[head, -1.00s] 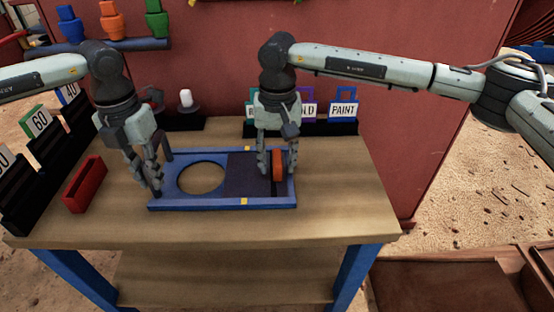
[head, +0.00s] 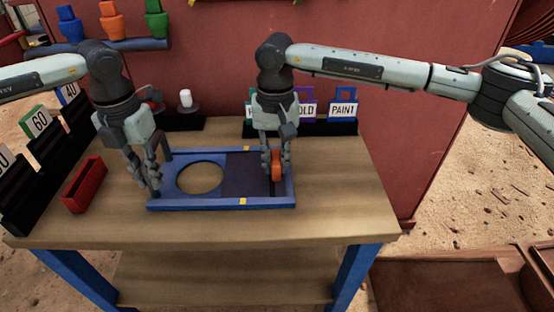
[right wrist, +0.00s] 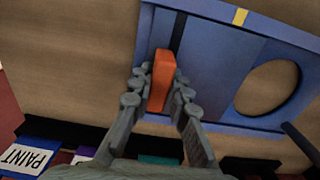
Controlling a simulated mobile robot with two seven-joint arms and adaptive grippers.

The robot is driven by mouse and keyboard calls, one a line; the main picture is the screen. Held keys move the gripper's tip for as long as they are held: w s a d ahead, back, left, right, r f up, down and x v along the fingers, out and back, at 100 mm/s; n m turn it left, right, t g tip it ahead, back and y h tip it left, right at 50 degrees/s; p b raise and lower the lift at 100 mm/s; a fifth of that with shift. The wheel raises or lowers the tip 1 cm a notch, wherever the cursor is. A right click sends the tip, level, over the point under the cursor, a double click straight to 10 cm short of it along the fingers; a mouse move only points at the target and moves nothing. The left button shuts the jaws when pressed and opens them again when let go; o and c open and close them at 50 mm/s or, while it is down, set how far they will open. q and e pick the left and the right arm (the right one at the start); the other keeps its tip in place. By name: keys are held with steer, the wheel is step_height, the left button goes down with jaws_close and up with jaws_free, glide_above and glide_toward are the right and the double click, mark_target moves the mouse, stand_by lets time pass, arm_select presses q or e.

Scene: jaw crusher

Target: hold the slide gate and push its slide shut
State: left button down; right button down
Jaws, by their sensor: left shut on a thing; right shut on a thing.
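The slide gate's blue frame (head: 195,204) lies flat on the wooden table, with a round hole at its left through which the tabletop shows. Its dark slide (head: 244,175) sits right of the hole, leaving the hole uncovered. My right gripper (head: 276,172) is shut on the orange handle (head: 276,160) at the slide's right end; the right wrist view shows the handle (right wrist: 160,80) between both fingers. My left gripper (head: 151,188) is shut at the frame's left end, by a dark blue upright (head: 166,155); its fingers hide exactly what they grip.
A red tray (head: 84,186) and dark racks with number cards (head: 40,122) stand at the left. A PAINT card (head: 343,110) and other cards stand at the back right. A white piece (head: 185,98) stands at the back. The table's front and right are clear.

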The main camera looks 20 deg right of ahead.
arm_select(q)
steer(key=shift+s+d, duration=0.1)
arm_select(e)
steer(key=a, duration=0.4)
steer(key=w+a, duration=0.1)
steer(key=a, duration=0.3)
steer(key=w+a, duration=0.1)
steer(key=a, duration=0.3)
steer(key=shift+w+a+r, duration=0.1)
steer(key=shift+w+a, duration=0.05)
steer(key=shift+w, duration=0.1)
steer(key=c, duration=1.6)
jaws_free()
steer(key=shift+o, duration=0.8)
steer(key=shift+r, duration=0.2)
step_height(320, 180, up, 12)
steer(key=shift+f, duration=0.2)
